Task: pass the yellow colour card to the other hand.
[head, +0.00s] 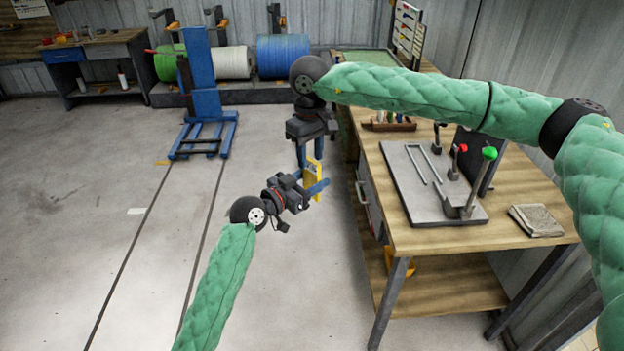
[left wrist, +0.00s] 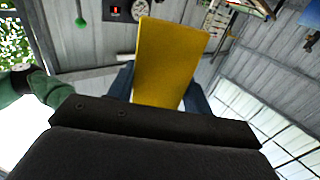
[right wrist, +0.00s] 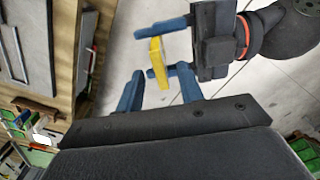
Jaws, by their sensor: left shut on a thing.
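The yellow colour card (head: 314,183) is held in my left gripper (head: 320,176), in the open space left of the workbench. In the left wrist view the card (left wrist: 168,60) stands up between the two blue fingers, its broad face to the camera. My right gripper (head: 309,151) hangs just above and beyond the card in the head view, fingers pointing down. In the right wrist view its blue fingers (right wrist: 160,88) are apart with nothing between them. The card (right wrist: 157,63) shows edge-on ahead of them, with a gap, in the left gripper's fingers.
The wooden workbench (head: 410,236) stands at the right, bearing a grey jig plate (head: 411,185) with levers and a notepad (head: 535,220). A blue lifter (head: 203,90) and large rolls (head: 232,62) stand at the back. The floor at left is clear.

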